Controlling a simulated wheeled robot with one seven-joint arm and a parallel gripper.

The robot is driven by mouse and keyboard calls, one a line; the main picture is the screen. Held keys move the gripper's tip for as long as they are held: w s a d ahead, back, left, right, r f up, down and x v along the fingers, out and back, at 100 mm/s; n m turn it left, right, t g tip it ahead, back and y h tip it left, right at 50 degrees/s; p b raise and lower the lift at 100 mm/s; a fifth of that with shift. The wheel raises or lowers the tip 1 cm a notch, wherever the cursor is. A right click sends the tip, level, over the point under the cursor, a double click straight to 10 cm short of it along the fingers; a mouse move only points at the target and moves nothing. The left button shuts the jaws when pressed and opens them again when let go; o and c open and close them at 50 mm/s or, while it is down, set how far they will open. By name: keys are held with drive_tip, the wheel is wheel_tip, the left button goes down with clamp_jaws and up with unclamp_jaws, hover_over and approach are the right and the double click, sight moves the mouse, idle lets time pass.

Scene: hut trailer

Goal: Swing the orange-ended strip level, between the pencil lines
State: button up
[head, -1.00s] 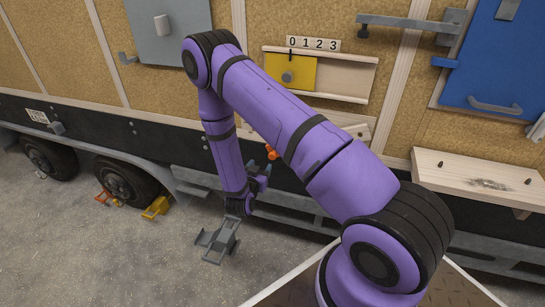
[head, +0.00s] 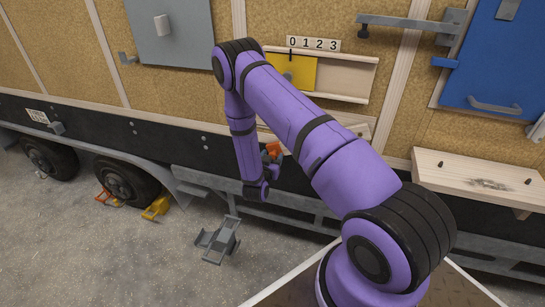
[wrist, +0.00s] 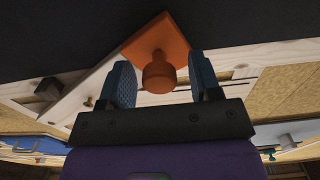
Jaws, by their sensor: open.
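The orange end of the strip (wrist: 150,38) is a square plate with a round orange knob (wrist: 158,74), close up in the wrist view. A pale wooden strip (wrist: 85,82) runs from it down to the left. In the head view the orange end (head: 274,148) shows beside my forearm; most of the strip is hidden behind my arm. My gripper (wrist: 163,78) is open, one blue-padded finger on each side of the knob, with gaps to it. In the head view my gripper (head: 268,156) is small and partly hidden. I cannot make out the pencil lines.
A wooden shelf (head: 470,178) juts out at right. A grey stand (head: 218,241) is on the floor, below my gripper. A dark rail (wrist: 60,30) borders the strip.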

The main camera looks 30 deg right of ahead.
drive_tip(key=shift+w+d, duration=0.2)
drive_tip(key=shift+d, duration=0.1)
drive_tip(key=shift+c, duration=0.5)
clamp_jaws()
wheel_tip(320, 180, up, 14)
drive_tip(key=w+a+m, duration=0.2)
drive_tip(key=m, duration=0.3)
drive_tip(key=shift+w+r, duration=0.25)
drive_tip(key=shift+w, duration=0.05)
drive_tip(key=shift+o, duration=0.5)
unclamp_jaws()
drive_tip(key=shift+a, duration=0.1)
